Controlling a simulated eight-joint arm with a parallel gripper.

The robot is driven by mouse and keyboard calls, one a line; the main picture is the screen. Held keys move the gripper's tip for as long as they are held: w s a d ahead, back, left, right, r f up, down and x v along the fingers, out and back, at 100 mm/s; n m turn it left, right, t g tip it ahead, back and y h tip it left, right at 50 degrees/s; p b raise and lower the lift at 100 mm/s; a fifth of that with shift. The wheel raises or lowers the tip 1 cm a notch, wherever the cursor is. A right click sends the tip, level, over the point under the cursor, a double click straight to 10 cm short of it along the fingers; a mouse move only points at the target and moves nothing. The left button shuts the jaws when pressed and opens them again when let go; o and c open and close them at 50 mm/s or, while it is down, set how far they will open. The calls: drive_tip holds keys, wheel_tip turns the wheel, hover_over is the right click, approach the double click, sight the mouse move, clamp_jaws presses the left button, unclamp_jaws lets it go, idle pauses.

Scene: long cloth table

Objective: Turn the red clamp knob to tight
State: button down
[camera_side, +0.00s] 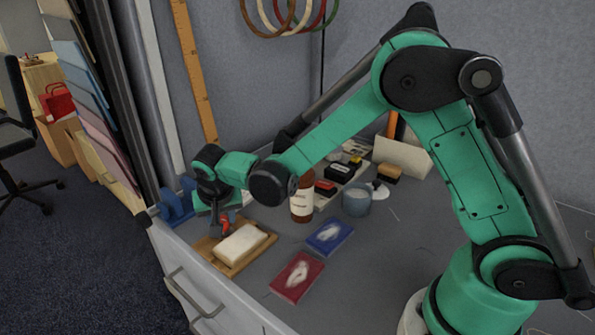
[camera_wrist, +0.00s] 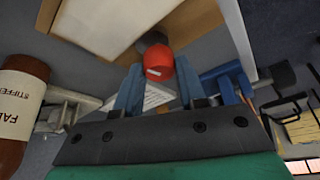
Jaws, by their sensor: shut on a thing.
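The red clamp knob (camera_wrist: 162,62) shows in the middle of the wrist view, with a pale mark on its face and a dark part behind it. My gripper (camera_wrist: 158,72) has one finger on each side of the knob and is shut on it. In the side view the knob (camera_side: 227,226) is a small red patch under my gripper (camera_side: 222,217), partly hidden by it. It sits at the back edge of a wooden board (camera_side: 262,252) that carries a cream block (camera_side: 241,244). I cannot tell how tight the knob is.
A blue stand (camera_side: 172,206) is left of my gripper. A brown labelled bottle (camera_side: 301,204), a blue-grey cup (camera_side: 356,200), a blue packet (camera_side: 330,236) and a red packet (camera_side: 297,277) are to the right. Open grey table lies right of the packets.

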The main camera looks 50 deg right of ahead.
drive_tip(key=shift+m+g+h, duration=0.3)
drive_tip(key=shift+m+h, duration=0.1)
drive_tip(key=shift+m, duration=0.9)
drive_tip(key=c, duration=0.5)
unclamp_jaws()
drive_tip(key=v, duration=0.5)
drive_tip(key=shift+a+r, duration=0.15)
drive_tip(key=shift+r, duration=0.15)
